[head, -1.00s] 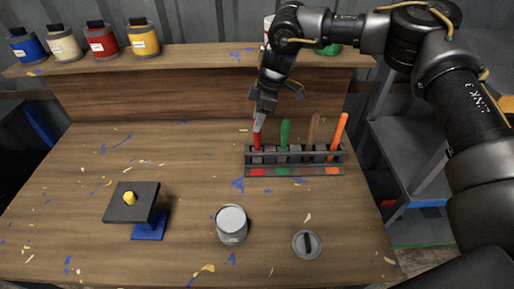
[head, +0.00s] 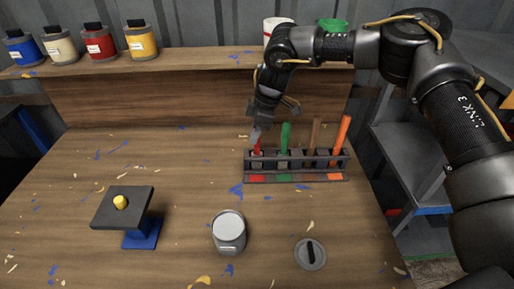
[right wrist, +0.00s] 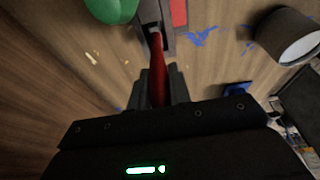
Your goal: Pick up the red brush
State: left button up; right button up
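The red brush (head: 257,148) stands handle up in the leftmost slot of the dark brush rack (head: 300,178). My right gripper (head: 256,136) is over its handle from above and hides the upper part. In the right wrist view the red brush (right wrist: 158,82) runs between the two fingers of my right gripper (right wrist: 160,90). The fingers lie close against both sides of the handle and look shut on it. The brush still sits in the rack. My left gripper is not in view.
Green (head: 284,137), brown (head: 314,134) and orange (head: 341,133) brushes stand to the right in the rack. An open can (head: 229,232), a round lid (head: 310,254) and a stand (head: 122,207) with a yellow knob are nearer. Paint jars line the back shelf (head: 190,62).

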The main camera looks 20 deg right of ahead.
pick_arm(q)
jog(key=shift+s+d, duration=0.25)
pick_arm(e)
grip_shut()
jog(key=shift+r, duration=0.1)
